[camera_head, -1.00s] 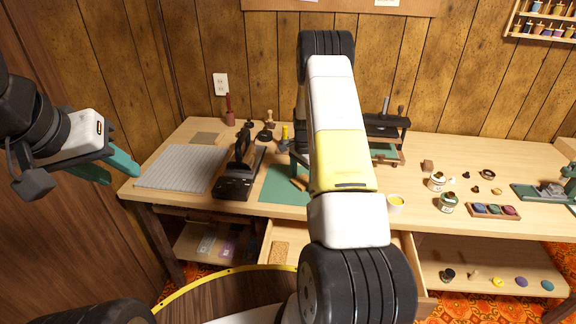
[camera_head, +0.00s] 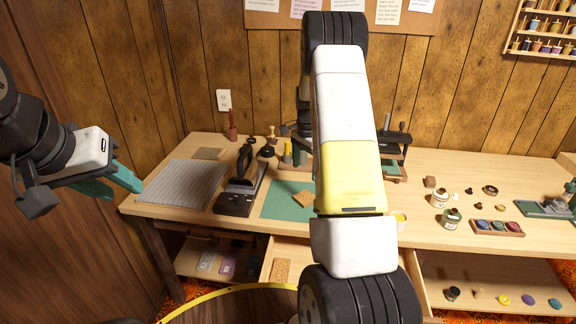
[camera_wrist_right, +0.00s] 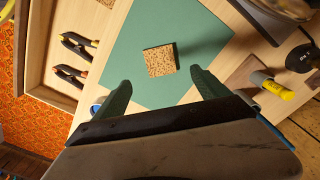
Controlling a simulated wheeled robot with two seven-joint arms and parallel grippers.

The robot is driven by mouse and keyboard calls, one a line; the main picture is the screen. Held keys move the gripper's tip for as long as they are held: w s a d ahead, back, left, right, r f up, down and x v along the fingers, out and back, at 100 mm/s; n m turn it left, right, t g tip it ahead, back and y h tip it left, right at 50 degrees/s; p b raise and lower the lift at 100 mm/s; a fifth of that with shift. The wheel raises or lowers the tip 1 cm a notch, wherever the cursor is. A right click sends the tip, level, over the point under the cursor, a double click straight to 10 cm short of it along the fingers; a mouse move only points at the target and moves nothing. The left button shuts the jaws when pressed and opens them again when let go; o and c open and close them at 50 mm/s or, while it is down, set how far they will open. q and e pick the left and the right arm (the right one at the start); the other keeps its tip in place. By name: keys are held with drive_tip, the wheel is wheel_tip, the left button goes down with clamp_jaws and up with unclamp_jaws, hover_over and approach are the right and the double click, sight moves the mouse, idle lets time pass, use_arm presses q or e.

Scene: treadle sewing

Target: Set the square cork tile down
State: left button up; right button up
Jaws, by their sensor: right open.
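The square cork tile (camera_head: 304,198) lies flat on the green mat (camera_head: 278,207) on the table. The right wrist view shows the tile (camera_wrist_right: 160,60) on the mat (camera_wrist_right: 205,28), just beyond my right gripper (camera_wrist_right: 160,82). That gripper's green fingers are spread wide on either side, apart from the tile, with nothing between them. In the head view my right arm hides this gripper. My left gripper (camera_head: 110,184) is open and empty at the left, off the table's left edge.
A black press tool (camera_head: 238,198) and a ribbed grey mat (camera_head: 183,186) lie left of the green mat. Open drawers below hold a cork piece (camera_head: 281,270).

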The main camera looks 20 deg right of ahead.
drive_tip(key=s+a+r+n+t, duration=0.1)
drive_tip(key=s+a+r+n, duration=0.2)
drive_tip(key=r, duration=0.4)
drive_tip(key=s+a+r+n+t+y, duration=0.1)
drive_tip(key=s+a+r, duration=0.25)
drive_tip(key=r, duration=0.25)
drive_tip(key=s+a+r+n+t, duration=0.1)
drive_tip(key=s+a+r+n, duration=0.1)
drive_tip(key=s+r, duration=0.4)
drive_tip(key=s+a+r+n+t, duration=0.1)
drive_tip(key=s+a+r+n, duration=0.2)
drive_tip(key=s, duration=0.6)
drive_tip(key=s+a+r+n+t+y, duration=0.1)
drive_tip(key=s+a+n, duration=0.4)
drive_tip(key=s, duration=0.5)
wheel_tip(320, 180, up, 2)
drive_tip(key=shift+s+r+n+t, duration=0.2)
drive_tip(key=shift+s+n+t, duration=0.1)
drive_tip(key=shift+t, duration=0.3)
